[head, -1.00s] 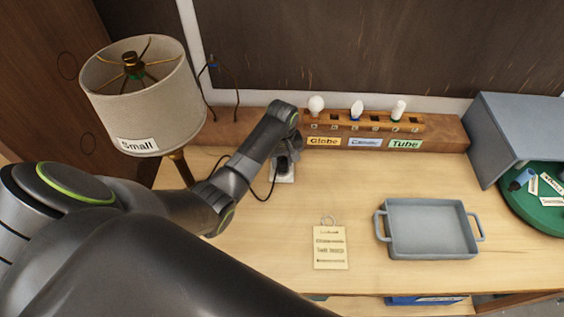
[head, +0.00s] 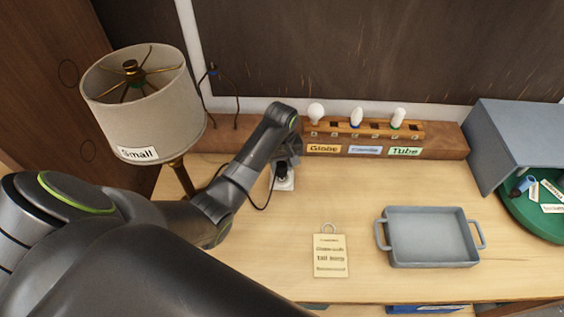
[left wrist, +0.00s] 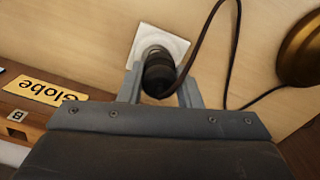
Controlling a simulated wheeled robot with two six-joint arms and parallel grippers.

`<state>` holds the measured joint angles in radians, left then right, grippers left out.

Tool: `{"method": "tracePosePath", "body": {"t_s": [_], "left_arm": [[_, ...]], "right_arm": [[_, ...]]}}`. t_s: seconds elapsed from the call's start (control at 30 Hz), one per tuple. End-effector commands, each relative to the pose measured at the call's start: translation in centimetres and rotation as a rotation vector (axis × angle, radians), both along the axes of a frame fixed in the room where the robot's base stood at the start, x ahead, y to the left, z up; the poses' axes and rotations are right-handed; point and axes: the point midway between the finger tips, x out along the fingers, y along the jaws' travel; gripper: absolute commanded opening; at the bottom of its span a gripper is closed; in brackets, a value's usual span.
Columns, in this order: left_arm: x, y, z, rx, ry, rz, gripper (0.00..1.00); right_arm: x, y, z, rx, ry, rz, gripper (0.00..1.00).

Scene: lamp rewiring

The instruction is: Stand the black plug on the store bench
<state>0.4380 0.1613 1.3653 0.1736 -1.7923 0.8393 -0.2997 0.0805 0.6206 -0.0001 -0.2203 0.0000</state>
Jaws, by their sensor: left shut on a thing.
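The black plug (left wrist: 158,72) is between the two fingers of my left gripper (left wrist: 160,88) in the left wrist view, and the gripper is shut on it. In the head view my left gripper (head: 284,165) is near the back of the bench (head: 390,180), with the dark plug (head: 281,172) below it. The plug is at a white square plate (left wrist: 147,36), which also shows in the head view (head: 284,185). I cannot tell whether the plug is seated in the plate or just above it. A dark cord runs from the plug area. My right gripper is not in view.
A lamp labelled Small (head: 145,115) stands at the left. A bulb rack (head: 365,130) lies along the back. A grey tray (head: 430,235) and a paper card (head: 330,255) lie on the bench. A grey box (head: 515,140) and green disc (head: 545,215) are right.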

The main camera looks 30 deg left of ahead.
Motion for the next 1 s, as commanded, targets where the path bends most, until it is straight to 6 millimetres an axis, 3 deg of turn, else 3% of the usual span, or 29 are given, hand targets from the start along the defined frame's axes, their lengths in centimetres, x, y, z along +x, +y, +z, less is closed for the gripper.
{"method": "tracePosePath", "body": {"t_s": [1.0], "left_arm": [[-7.9, -2.7, -0.1, -0.001, 0.000, 0.001, 0.09]], "right_arm": [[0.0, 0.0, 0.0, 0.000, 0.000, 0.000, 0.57]]}}
